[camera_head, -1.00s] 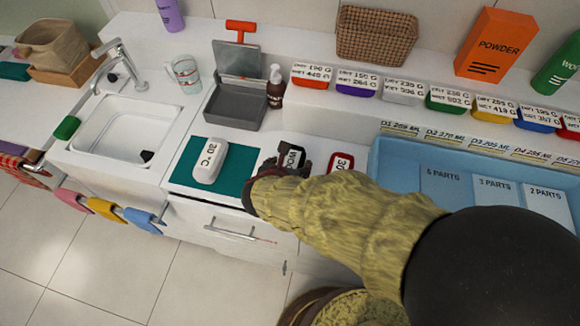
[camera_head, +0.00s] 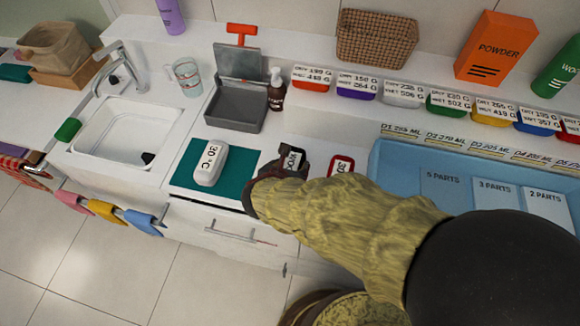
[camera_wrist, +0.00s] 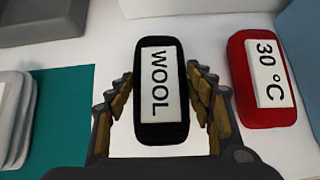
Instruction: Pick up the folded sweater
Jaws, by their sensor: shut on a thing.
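The black rounded block labelled WOOL (camera_wrist: 160,90), likely the folded sweater, is on the white counter in the wrist view. My gripper (camera_wrist: 160,84) is shut on its near part, with one finger along each long side. In the head view the WOOL block (camera_head: 292,157) is partly hidden by my gripper (camera_head: 278,170). I cannot tell whether it is clear of the counter. A red block labelled 30 °C (camera_wrist: 263,80) lies just right of it. A white 30 °C block (camera_head: 211,163) lies to the left on a teal mat (camera_head: 240,163).
A grey open box (camera_head: 235,107) and a brown pump bottle (camera_head: 276,92) stand behind. A blue tray (camera_head: 400,160) is on the right and a sink (camera_head: 120,125) on the left. Labelled colored tubs (camera_head: 355,92) line the raised ledge.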

